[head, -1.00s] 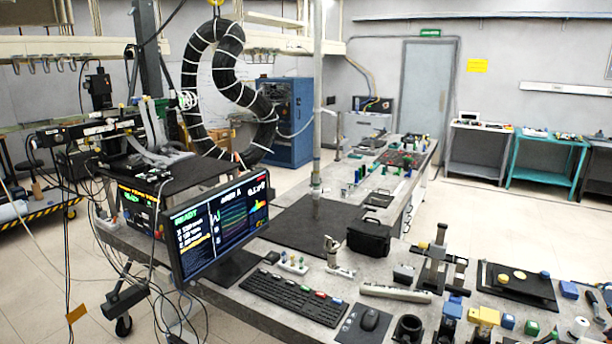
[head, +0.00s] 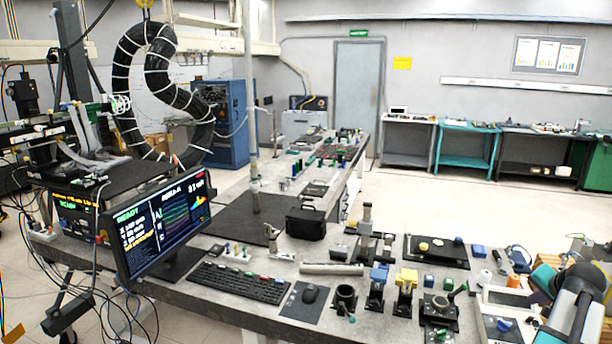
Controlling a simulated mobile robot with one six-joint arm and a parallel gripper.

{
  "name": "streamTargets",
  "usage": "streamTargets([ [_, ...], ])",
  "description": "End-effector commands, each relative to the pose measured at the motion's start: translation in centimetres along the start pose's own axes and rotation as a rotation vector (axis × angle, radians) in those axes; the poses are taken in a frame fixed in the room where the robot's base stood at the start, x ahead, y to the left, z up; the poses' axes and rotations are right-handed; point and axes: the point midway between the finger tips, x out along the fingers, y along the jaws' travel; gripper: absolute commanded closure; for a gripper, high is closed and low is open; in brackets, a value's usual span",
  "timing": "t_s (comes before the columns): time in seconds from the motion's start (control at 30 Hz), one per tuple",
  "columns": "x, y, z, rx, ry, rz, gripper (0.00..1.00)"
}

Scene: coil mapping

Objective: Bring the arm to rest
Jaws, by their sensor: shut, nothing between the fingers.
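My arm (head: 578,305) shows at the lower right of the head view. Its pale links and dark joint with teal parts are over the right end of the long bench (head: 225,310). I cannot make out my gripper or its fingertips. I see nothing held.
Open floor (head: 440,200) lies beyond the bench, before the side tables.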

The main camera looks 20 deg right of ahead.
Motion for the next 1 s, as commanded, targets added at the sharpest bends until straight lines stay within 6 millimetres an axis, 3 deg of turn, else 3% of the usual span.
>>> streamTargets([
  [0.27, 0.9, -0.9, 1.4, -0.024, -0.023, 0.001, 1.00],
  [0.63, 3.4, -4.0, 6.1, -0.098, -0.089, -0.001, 1.00],
  [0.77, 4.8, -5.9, 9.1, -0.146, -0.129, -0.002, 1.00],
  [1.0, 7.5, -10.0, 16.9, -0.271, -0.226, -0.003, 1.00],
])
